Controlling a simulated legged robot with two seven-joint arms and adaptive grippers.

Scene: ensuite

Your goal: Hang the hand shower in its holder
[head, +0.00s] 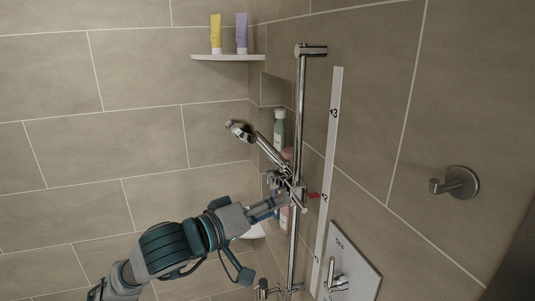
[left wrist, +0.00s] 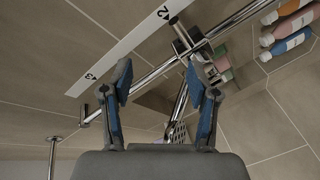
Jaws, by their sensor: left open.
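The chrome hand shower (head: 262,149) slants across the head view, its round head up and left, its handle running down to the holder (head: 290,188) on the rail. The handle's lower end meets the holder and appears seated in it. My left gripper (head: 271,207) is just below and left of the holder. In the left wrist view my left gripper (left wrist: 160,68) has its blue-padded fingers wide apart with nothing between them. There the shower's handle (left wrist: 181,103) passes beside the right finger, its perforated head partly hidden by the gripper body. The holder (left wrist: 186,38) lies beyond the fingertips.
The vertical chrome rail (head: 300,110) stands beside a numbered white strip (head: 329,165). Bottles (head: 280,128) stand in the corner behind the holder. A corner shelf (head: 228,57) carries two tubes. A valve plate (head: 350,265) and wall hook (head: 458,184) are at right.

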